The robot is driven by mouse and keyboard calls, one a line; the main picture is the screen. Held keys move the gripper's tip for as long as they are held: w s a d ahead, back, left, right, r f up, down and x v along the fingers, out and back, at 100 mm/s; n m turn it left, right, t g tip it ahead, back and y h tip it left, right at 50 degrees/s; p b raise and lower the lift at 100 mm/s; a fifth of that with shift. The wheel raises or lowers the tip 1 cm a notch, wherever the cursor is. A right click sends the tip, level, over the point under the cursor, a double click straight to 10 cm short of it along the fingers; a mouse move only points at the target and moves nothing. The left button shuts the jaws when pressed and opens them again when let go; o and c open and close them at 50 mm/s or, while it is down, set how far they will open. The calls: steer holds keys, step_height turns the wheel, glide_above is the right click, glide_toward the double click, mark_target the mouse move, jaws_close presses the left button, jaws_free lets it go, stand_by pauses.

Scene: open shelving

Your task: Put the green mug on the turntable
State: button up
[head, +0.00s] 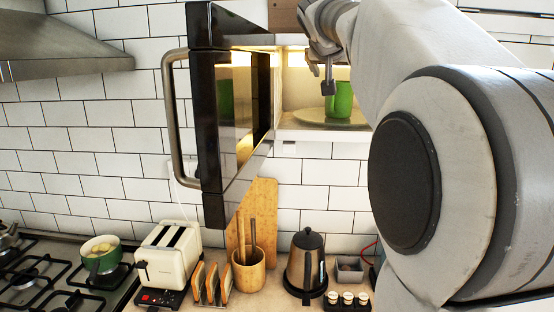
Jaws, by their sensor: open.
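The green mug (342,103) stands upright inside the open, lit microwave, on the pale round turntable (308,117). It is towards the right part of the plate that shows. My gripper (328,84) is at the microwave opening, pointing down, by the upper left side of the mug. Its jaws are open, and one finger overlaps the mug's left edge in the picture. I cannot tell whether it touches the mug. My arm hides the right side of the microwave and the turntable's right edge.
The microwave door (205,130) hangs open to the left, with a handle (172,120) and a green reflection in its glass. Below are a toaster (168,257), toast rack (213,283), utensil pot (248,271), kettle (305,262) and small jars (347,299).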

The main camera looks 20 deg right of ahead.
steer(key=s+a+f+n+g+y, duration=0.2)
steer(key=s+a+f+n+y, duration=0.2)
steer(key=s+a+f, duration=0.7)
steer(key=s+a+f+n+g+y, duration=0.2)
steer(key=s+a+f+n+y, duration=0.2)
steer(key=s+a+f, duration=0.8)
steer(key=s+f, duration=0.6)
steer(key=f, duration=0.3)
steer(key=shift+s+a+g, duration=0.2)
steer(key=shift+a+g, duration=0.1)
steer(key=shift+g, duration=0.1)
steer(key=shift+f+b, duration=0.8)
steer(key=shift+b, duration=0.05)
